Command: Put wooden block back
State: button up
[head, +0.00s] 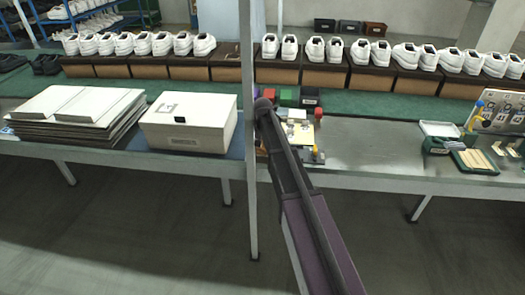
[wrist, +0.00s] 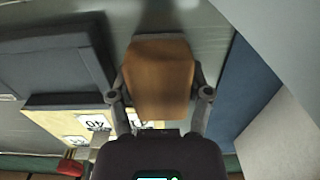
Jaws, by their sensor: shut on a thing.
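The wooden block (wrist: 160,70), orange-brown with a darker end, is between the two fingers of my gripper (wrist: 160,88) in the wrist view. The fingers press on its left and right sides. Grey tabletop shows behind the block; I cannot tell whether it touches the table. A pale yellow board (wrist: 60,103) with number cards, one reading 40, lies left of my gripper. In the head view my arm reaches to the table beside a grey post. My gripper and the block cannot be made out there. The board (head: 297,136) shows just right of the arm.
The post (head: 249,90) stands close left of my arm. A white box (head: 188,124) and stacked white-topped boards (head: 76,107) fill the left table. Small red, green and black blocks stand behind the board. Green trays (head: 474,162) lie at right. The table's middle right is clear.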

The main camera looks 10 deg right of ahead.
jog(key=shift+f, duration=0.2)
jog(key=o, duration=0.7)
jog(key=shift+o, duration=0.2)
jog(key=shift+r, duration=0.2)
notch_tip(320, 180, up, 12)
jog(key=p, duration=1.2)
jog(key=shift+d, duration=0.1)
jog(key=s+r+n+p, duration=0.1)
jog(key=s+n, duration=0.2)
jog(key=s, duration=2.6)
jog(key=shift+r+n+p, duration=0.3)
